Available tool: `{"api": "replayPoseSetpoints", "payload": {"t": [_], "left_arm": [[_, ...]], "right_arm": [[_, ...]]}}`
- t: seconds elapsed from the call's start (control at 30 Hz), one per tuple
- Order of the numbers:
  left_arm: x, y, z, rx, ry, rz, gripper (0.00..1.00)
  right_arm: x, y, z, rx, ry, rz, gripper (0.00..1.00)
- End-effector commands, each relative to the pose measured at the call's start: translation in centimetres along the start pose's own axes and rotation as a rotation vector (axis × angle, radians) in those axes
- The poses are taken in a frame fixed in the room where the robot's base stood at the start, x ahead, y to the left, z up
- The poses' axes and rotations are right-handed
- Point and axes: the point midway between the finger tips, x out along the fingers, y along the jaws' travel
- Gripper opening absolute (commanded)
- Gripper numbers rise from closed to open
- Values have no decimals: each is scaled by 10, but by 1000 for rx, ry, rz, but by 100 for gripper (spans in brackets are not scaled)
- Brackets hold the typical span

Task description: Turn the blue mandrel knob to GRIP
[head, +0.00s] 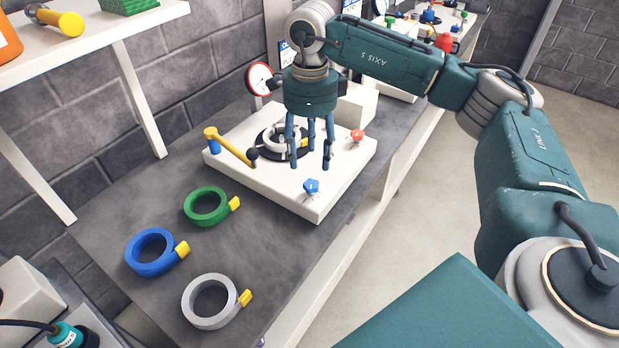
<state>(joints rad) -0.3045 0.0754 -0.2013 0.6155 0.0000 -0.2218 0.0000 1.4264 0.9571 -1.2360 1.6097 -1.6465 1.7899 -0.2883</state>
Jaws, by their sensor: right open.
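The blue mandrel knob (311,187) sits on the near right part of the white feed base (300,207). I cannot read its setting at this size. My right gripper (313,163) hangs fingers down over the base, open and empty. Its fingers are above and behind the blue knob and look apart from it. A red knob (357,135) sits further back on the right side of the base. A pale ring on a black disc (269,140) is partly hidden behind my fingers. My left gripper is not in view.
A lever with a yellow handle (226,146) and black ball stands on the base's left. Green (190,217), blue (131,262) and grey (188,310) strip rolls with yellow tabs lie on the bench in front. A round gauge (259,79) stands behind.

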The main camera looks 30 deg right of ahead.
Motion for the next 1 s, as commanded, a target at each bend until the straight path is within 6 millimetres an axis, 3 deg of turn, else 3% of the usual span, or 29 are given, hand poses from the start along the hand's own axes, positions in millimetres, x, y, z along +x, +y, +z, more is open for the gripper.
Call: {"api": "replayPoseSetpoints", "payload": {"t": [0.13,0.4,0.83,1.0], "left_arm": [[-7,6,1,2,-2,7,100],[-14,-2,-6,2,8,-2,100],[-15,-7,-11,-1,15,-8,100],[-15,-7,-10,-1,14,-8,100]], "right_arm": [[29,1,-1,2,4,3,50],[71,0,0,4,2,2,50],[84,0,0,4,0,-1,50],[84,0,0,4,0,-1,18]]}}
